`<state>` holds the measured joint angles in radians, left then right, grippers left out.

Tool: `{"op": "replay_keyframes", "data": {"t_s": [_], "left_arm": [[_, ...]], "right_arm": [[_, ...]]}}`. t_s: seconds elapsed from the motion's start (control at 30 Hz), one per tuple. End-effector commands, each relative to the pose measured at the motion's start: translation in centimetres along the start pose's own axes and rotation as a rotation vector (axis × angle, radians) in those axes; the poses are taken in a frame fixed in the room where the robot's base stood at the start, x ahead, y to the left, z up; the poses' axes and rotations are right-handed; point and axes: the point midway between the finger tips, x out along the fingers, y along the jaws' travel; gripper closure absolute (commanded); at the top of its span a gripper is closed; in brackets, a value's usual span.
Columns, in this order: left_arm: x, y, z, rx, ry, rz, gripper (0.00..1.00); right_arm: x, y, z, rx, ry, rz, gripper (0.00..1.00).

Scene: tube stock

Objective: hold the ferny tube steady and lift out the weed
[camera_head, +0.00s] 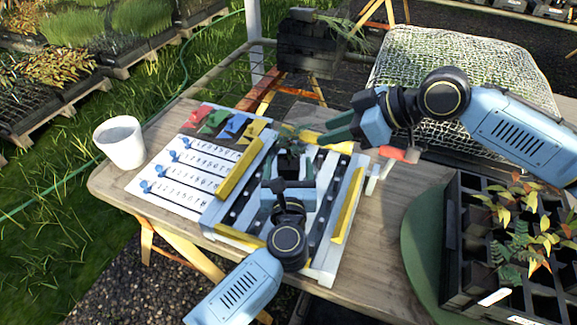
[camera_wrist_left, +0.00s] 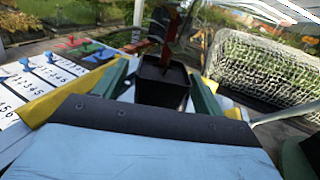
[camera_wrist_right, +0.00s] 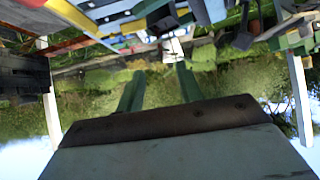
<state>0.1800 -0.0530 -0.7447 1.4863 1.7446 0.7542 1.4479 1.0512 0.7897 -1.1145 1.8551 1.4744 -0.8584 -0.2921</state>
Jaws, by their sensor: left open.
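A black square tube (camera_head: 290,163) stands on the board between the fingers of my left gripper (camera_head: 287,178). A little green shows at its top; I cannot make out fern or weed. In the left wrist view the tube (camera_wrist_left: 162,88) sits between the two green fingers, which are apart.
The board has yellow rails (camera_head: 240,168) and a numbered sheet (camera_head: 185,165). A white cup (camera_head: 121,142) stands at the table's left. A black crate (camera_head: 455,240) of leafy plants is at right beside a green round mat (camera_head: 420,240). A wire-mesh rack (camera_head: 460,75) stands behind.

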Motion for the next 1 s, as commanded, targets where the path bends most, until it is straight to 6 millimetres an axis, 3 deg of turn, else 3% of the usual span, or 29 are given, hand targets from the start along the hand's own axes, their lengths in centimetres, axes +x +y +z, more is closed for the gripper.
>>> {"op": "replay_keyframes", "data": {"t_s": [0.27,0.63,0.7,1.0], "left_arm": [[0.1,0.0,0.0,0.0,0.0,0.0,0.33],[0.1,0.0,0.0,0.0,-0.001,0.0,0.81],[0.1,0.0,0.0,0.0,-0.001,0.0,0.82],[0.1,0.0,0.0,0.0,-0.001,0.0,0.82]], "right_arm": [[0.0,0.0,0.0,0.0,0.0,0.0,0.64],[0.0,0.0,0.0,0.0,0.0,0.0,0.64],[0.0,0.0,0.0,-0.001,-0.001,0.0,0.71],[1.1,2.0,-2.3,-0.109,-0.129,-0.016,0.71]]}}
